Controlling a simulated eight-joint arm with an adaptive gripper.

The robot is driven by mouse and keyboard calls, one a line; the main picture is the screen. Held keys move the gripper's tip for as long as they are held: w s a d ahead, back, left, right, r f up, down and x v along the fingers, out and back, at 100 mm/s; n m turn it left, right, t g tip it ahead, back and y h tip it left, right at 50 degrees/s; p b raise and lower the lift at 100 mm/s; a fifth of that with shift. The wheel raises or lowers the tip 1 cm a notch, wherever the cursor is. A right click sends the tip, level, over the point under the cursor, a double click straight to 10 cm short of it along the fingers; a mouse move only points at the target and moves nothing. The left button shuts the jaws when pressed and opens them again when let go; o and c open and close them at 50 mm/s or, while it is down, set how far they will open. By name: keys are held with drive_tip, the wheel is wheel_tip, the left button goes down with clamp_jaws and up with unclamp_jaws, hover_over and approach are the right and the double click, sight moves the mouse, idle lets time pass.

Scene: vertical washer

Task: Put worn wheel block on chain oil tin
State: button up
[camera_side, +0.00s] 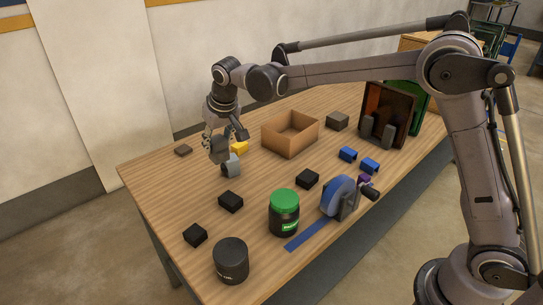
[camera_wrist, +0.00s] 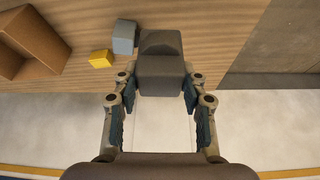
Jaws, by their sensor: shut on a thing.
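My gripper (camera_wrist: 160,92) is shut on a dark grey block with a sloped upper part (camera_wrist: 160,68), which I take to be the worn wheel block. In the side view my gripper (camera_side: 217,148) hangs over the far left part of the table, and the fingers partly hide the grey block. A squat black tin with small pale lettering (camera_side: 231,261) stands upright at the table's near left; it appears to be the chain oil tin, though the lettering is hard to read. My gripper is well away from it, and nothing rests on its lid.
A light grey block (camera_side: 232,166) and a yellow block (camera_side: 240,148) lie close to my gripper. Black blocks (camera_side: 230,201), a green-lidded jar (camera_side: 284,212) and a blue tape dispenser (camera_side: 338,197) stand nearer. An open cardboard box (camera_side: 290,137) is behind.

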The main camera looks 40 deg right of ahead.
drive_tip(key=s+a+r+n+y, duration=0.1)
drive_tip(key=s+r+n, duration=0.2)
drive_tip(key=s, duration=0.8)
drive_tip(key=s+a+r+n+y, duration=0.1)
drive_tip(key=s+r+n, duration=0.1)
drive_tip(key=s, duration=0.8)
hover_over(228, 250)
drive_tip(key=shift+f, duration=5.25)
drive_tip(key=shift+f, duration=0.1)
drive_tip(key=o, duration=1.2)
